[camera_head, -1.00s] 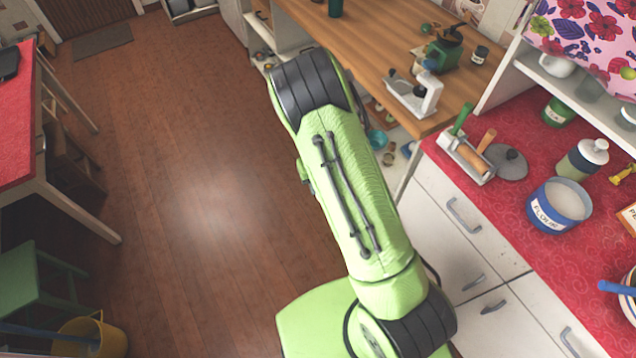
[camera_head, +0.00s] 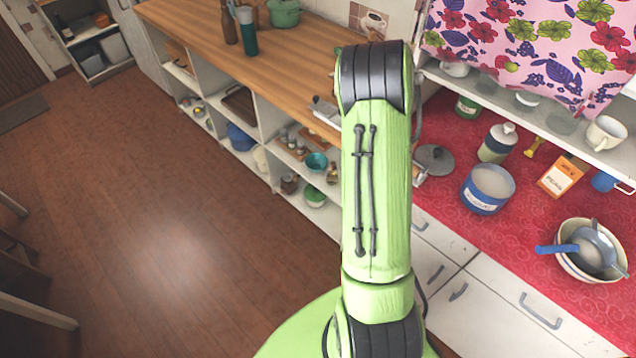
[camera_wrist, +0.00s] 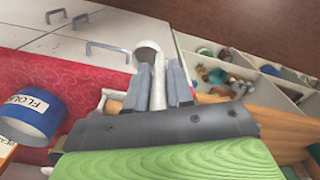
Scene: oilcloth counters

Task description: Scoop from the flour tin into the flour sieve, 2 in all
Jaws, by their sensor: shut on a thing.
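The flour tin (camera_head: 486,204) is blue with a white label and pale flour inside. It stands open on the red counter, and its labelled side shows in the wrist view (camera_wrist: 37,118). The flour sieve (camera_head: 592,252) is grey with a blue handle and rests over a cream bowl (camera_head: 566,265) at the right. In the wrist view my gripper (camera_wrist: 159,82) is shut on a pale scoop (camera_wrist: 149,50), apart from the tin. I cannot tell whether the scoop holds flour. My arm hides the gripper in the head view.
A grey lid (camera_head: 435,159), a white-lidded jar (camera_head: 497,143) and an orange-and-white box (camera_head: 562,176) stand around the tin. A shelf with a floral curtain (camera_head: 535,45) overhangs the back. Red counter is clear between tin and bowl. A wooden counter (camera_head: 230,50) lies left.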

